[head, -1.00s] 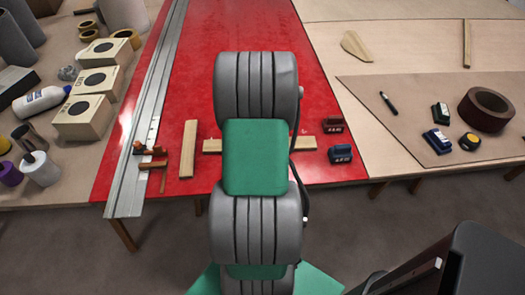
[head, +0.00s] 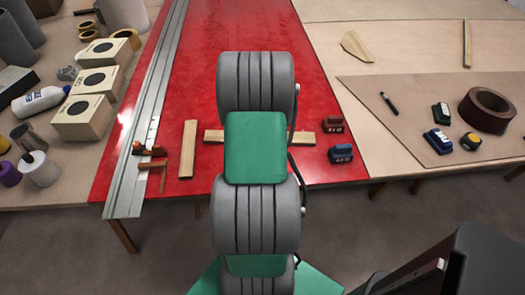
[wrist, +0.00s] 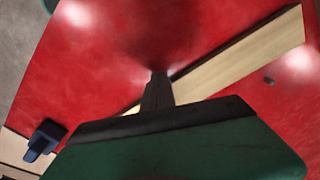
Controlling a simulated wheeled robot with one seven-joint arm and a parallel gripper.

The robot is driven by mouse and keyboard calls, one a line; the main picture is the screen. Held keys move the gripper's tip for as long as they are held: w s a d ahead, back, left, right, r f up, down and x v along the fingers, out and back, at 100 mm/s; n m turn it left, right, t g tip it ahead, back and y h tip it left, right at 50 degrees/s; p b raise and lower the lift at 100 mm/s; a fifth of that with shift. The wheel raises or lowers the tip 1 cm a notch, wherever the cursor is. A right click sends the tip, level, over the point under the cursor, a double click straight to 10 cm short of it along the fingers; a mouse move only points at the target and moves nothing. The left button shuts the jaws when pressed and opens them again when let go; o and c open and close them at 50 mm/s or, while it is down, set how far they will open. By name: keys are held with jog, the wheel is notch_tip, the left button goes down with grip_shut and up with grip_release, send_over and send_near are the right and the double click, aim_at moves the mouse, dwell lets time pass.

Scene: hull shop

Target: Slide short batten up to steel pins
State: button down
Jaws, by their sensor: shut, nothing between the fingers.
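A pale wooden batten (head: 303,138) lies crosswise on the red table, its middle hidden behind my arm in the head view. In the wrist view the batten (wrist: 235,57) runs diagonally. My gripper (wrist: 157,78) is shut and empty, its tips low at the batten's near long edge; whether they touch I cannot tell. The gripper is hidden in the head view. A small dark pin (wrist: 269,81) stands on the far side of the batten, with a narrow red gap between them. I cannot make out another pin.
Another batten (head: 188,150) lies lengthwise to the left, near a metal rail (head: 150,120) with orange clamps (head: 153,158).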

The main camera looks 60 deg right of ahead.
jog(key=shift+w+d+b, duration=0.35)
jog(key=shift+w+d, duration=1.35)
jog(key=shift+d, duration=0.2)
jog(key=shift+s+a+r+p, duration=0.3)
jog(key=shift+s+a+p, duration=0.05)
jog(key=shift+s+a, duration=0.25)
jog(key=shift+s+a+r+p, duration=0.3)
jog(key=shift+s+a, duration=0.15)
jog(key=shift+a, duration=0.1)
notch_tip(320, 180, up, 8)
jog(key=p, duration=0.5)
jog(key=shift+f, duration=0.1)
